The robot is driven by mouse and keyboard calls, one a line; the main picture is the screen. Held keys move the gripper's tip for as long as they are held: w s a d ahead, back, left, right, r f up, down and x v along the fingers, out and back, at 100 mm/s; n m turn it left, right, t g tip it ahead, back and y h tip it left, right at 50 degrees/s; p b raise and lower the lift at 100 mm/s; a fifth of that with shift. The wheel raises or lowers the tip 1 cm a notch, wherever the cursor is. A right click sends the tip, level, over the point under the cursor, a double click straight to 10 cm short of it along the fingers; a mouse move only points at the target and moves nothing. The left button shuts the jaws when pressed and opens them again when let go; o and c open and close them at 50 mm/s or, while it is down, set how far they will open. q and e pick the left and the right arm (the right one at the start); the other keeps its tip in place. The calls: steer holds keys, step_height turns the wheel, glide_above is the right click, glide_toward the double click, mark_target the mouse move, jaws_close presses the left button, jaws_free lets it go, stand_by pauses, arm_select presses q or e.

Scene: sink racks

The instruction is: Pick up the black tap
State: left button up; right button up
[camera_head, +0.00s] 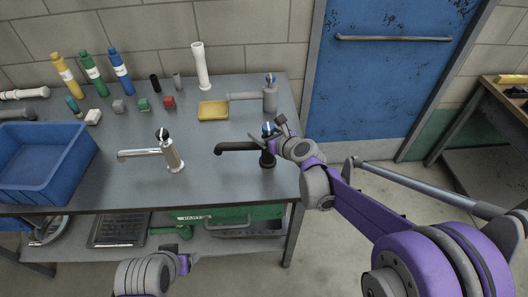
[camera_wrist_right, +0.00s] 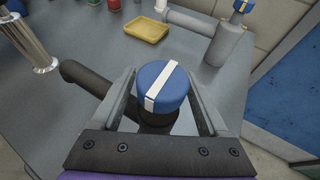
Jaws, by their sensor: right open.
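The black tap (camera_head: 236,148) stands upright near the right end of the grey table, its spout pointing left. In the right wrist view the tap (camera_wrist_right: 88,83) has a blue cap with a white stripe (camera_wrist_right: 163,86). My right gripper (camera_head: 272,136) is at the top of the tap. In the wrist view its two fingers (camera_wrist_right: 160,105) are open, one on each side of the tap's body below the cap; I cannot tell whether they touch it. My left gripper (camera_head: 184,262) is low in front of the table, away from the tap; its fingers are too small to read.
A chrome tap (camera_head: 172,157) stands to the left and a grey tap (camera_head: 269,97) behind. A yellow tray (camera_head: 213,111), several bottles, small blocks and a blue bin (camera_head: 72,160) are also on the table (camera_head: 130,190). A blue door (camera_head: 390,85) is at the right.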

steer(key=shift+c, duration=0.3)
jaws_close()
stand_by(0.3)
